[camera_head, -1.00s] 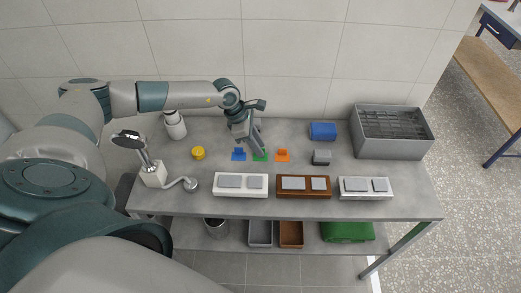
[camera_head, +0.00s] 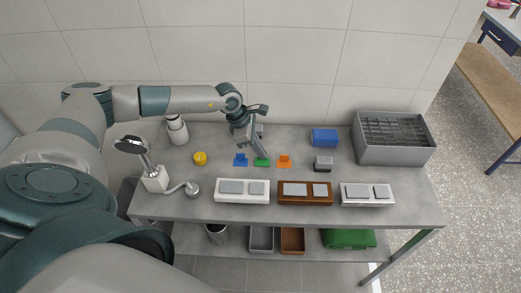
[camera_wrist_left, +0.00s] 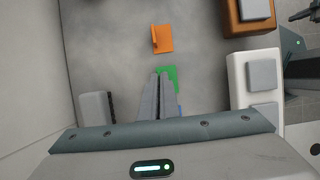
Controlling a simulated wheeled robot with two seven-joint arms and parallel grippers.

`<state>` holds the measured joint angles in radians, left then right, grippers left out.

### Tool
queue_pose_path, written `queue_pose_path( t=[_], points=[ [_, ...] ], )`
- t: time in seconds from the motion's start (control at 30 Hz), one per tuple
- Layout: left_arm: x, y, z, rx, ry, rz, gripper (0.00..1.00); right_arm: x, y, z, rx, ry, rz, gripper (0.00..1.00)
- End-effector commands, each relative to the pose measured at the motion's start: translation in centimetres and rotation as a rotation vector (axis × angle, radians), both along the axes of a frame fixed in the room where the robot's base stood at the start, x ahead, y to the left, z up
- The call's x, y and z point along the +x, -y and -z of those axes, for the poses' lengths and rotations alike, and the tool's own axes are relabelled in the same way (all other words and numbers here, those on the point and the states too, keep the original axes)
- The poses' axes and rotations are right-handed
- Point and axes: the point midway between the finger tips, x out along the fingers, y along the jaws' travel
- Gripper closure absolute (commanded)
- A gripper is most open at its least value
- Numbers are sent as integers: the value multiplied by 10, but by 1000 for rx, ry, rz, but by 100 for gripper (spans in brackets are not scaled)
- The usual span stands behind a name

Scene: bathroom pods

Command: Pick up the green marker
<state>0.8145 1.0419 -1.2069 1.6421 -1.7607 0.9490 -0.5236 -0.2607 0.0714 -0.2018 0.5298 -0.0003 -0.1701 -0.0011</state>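The green marker (camera_head: 262,161) is a small flat piece on the grey table, between the blue marker (camera_head: 241,160) and the orange marker (camera_head: 285,161). My left gripper (camera_head: 265,153) points down at the green marker and covers its upper part. In the left wrist view the fingertips (camera_wrist_left: 160,76) lie close together over the edge of the green marker (camera_wrist_left: 169,75). I cannot tell whether the green marker's upright tab is between them. The orange marker (camera_wrist_left: 162,39) stands apart, beyond the fingertips. My right gripper is not in view.
White (camera_head: 242,197) and brown (camera_head: 305,200) panels line the table's front. A yellow object (camera_head: 200,158), a blue block (camera_head: 324,138), a grey block (camera_head: 323,163) and a grey crate (camera_head: 394,155) stand around. The tiled wall (camera_head: 290,60) is close behind.

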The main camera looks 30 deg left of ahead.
Motion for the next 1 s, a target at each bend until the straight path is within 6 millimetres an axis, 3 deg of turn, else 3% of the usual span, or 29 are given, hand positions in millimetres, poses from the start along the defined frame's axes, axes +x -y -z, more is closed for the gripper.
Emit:
queue_pose_path(
  t=[0.27,0.7,1.0],
  points=[
    [1,0,-42,0,2,1,100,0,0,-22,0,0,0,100],
    [-26,81,-88,-2,0,6,100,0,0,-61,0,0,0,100],
    [-35,109,-104,-1,2,2,100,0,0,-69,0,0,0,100]
  ],
)
